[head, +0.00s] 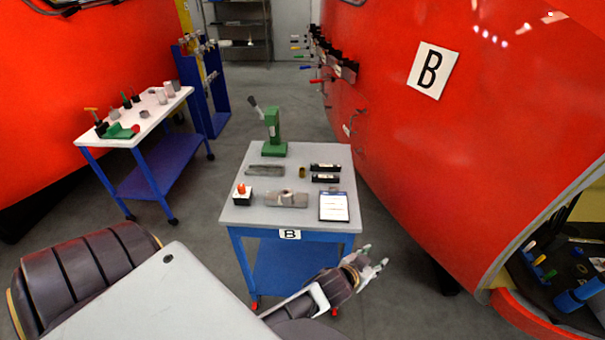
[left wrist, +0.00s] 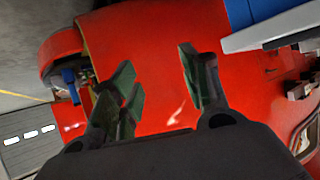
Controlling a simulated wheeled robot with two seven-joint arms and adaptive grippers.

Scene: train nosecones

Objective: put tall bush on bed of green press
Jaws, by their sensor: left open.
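The green press (head: 274,148) stands upright at the back of the grey-topped table B, with its dark lever tilted up to the left. Its low green base is the bed, and I see nothing on it. A small brass-coloured cylinder (head: 302,172), which looks like the bush, stands on the table in front of the press and to its right. My left gripper (head: 375,256) is open and empty, off the table's front right corner and apart from everything. In the left wrist view its green-padded fingers (left wrist: 160,85) are spread before the red train body. My right gripper is not in view.
Table B (head: 240,208) also holds a grey flat bar (head: 265,170), two black blocks (head: 325,173), a grey clamp-like block (head: 287,199), a red-topped box (head: 242,194) and a tablet (head: 334,206). The red nosecone (head: 400,130) rises close on the right. A white-topped table (head: 150,128) stands left.

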